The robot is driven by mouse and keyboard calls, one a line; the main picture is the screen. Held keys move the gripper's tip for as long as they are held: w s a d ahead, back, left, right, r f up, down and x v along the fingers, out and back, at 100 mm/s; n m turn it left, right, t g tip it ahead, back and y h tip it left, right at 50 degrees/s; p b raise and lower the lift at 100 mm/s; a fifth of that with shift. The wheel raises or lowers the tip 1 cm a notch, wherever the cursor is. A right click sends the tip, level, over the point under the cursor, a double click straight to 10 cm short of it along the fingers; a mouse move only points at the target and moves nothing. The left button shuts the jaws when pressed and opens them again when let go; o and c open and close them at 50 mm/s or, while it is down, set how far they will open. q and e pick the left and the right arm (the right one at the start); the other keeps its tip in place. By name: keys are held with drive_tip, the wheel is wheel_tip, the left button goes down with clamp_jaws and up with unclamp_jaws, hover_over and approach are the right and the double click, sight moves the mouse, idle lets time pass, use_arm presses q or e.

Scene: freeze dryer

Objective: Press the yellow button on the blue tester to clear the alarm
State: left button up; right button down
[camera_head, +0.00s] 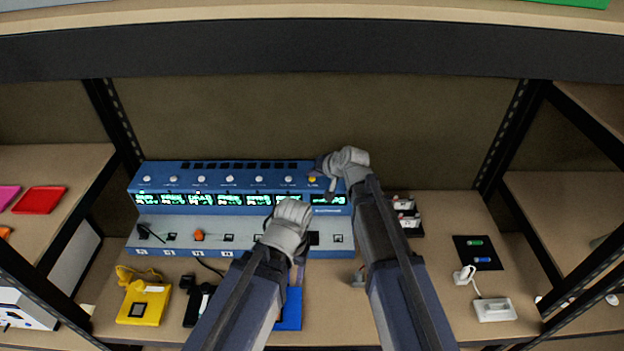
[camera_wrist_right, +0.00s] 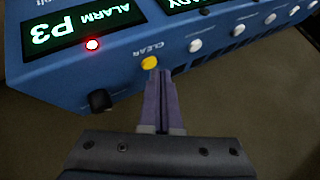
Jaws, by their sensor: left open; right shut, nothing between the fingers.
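The blue tester (camera_head: 160,192) stands on the shelf in the head view, with a row of white buttons and lit green displays. Its yellow button (camera_head: 312,179) is at the right end of that row. In the right wrist view the yellow button (camera_wrist_right: 149,62) sits beside the word CLEAR, near a lit red lamp (camera_wrist_right: 92,44) and a display (camera_wrist_right: 75,22) reading ALARM P3. My right gripper (camera_wrist_right: 158,78) is shut and empty, its tips right by the yellow button; I cannot tell if they touch. My left gripper (camera_head: 300,262) is open in front of the tester's lower panel, its fingers partly hidden.
A yellow device (camera_head: 143,302) and a black one lie at the front left. A blue item (camera_head: 290,310) lies partly behind my left arm. A black mat (camera_head: 477,253) with green and blue pieces and a white plug with its cable (camera_head: 492,307) lie at the right.

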sight(314, 182)
drive_tip(key=shift+f, duration=0.3)
idle(0.4)
drive_tip(key=shift+r, duration=0.1)
drive_tip(key=shift+r+p, duration=0.45)
drive_tip(key=shift+r, duration=0.05)
wheel_tip(314, 182, up, 6)
drive_tip(key=p, duration=0.6)
idle(0.3)
idle(0.4)
